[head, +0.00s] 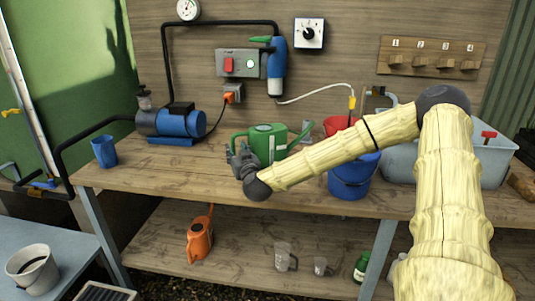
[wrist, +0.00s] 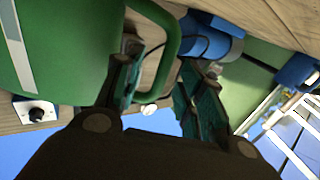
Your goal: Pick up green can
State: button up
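The green can (head: 264,137) is a watering can standing on the wooden bench, its spout to the right and its handle loop to the left. My gripper (head: 241,158) is at its handle side, partly covering the can's lower left. In the wrist view the can's green body (wrist: 65,55) with a pale stripe fills the upper left. Its handle (wrist: 172,42) curves through the space between the fingers of my gripper (wrist: 158,75). The fingers are apart, and I see no clear contact on both sides of the handle.
A blue pump (head: 170,122) and a blue cup (head: 104,151) stand to the left. A blue bucket (head: 350,180) and a grey tub (head: 400,165) are to the right. An orange can (head: 200,238) stands on the lower shelf. Bare bench lies in front of the pump.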

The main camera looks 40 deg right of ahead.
aim_at(234, 149)
jog(key=shift+x, duration=1.8)
jog(key=shift+a+f, duration=0.15)
grip_shut()
jog(key=shift+w, duration=0.1)
